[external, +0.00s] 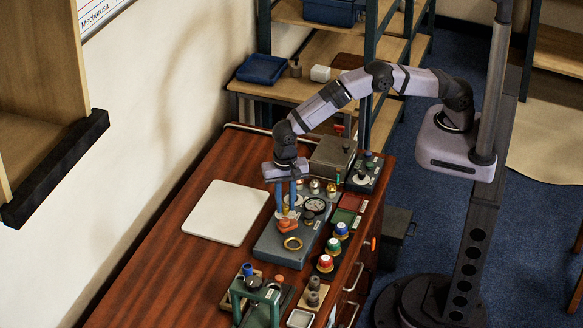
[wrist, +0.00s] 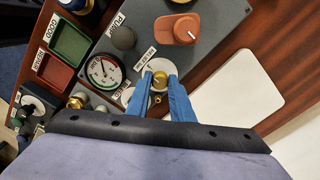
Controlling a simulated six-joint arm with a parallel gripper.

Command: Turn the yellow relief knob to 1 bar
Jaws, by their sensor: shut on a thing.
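The yellow relief knob (wrist: 160,78) sits on a white round dial on the grey panel (wrist: 215,60), seen in the wrist view. My gripper (wrist: 161,84) has blue fingers, one on each side of the knob, shut on it. A small brass piece shows just below the knob between the fingers. The dial markings are too small to read, so I cannot tell the setting. In the external view my gripper (external: 286,208) points down over the panel (external: 268,245), and its fingers mostly hide the knob.
An orange knob (wrist: 184,29), a dark round knob (wrist: 123,37) and a pressure gauge (wrist: 103,71) are close to the fingers. Green (wrist: 69,42) and red (wrist: 53,73) trays lie beside the panel. A white board (external: 226,212) lies on the bench to the left.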

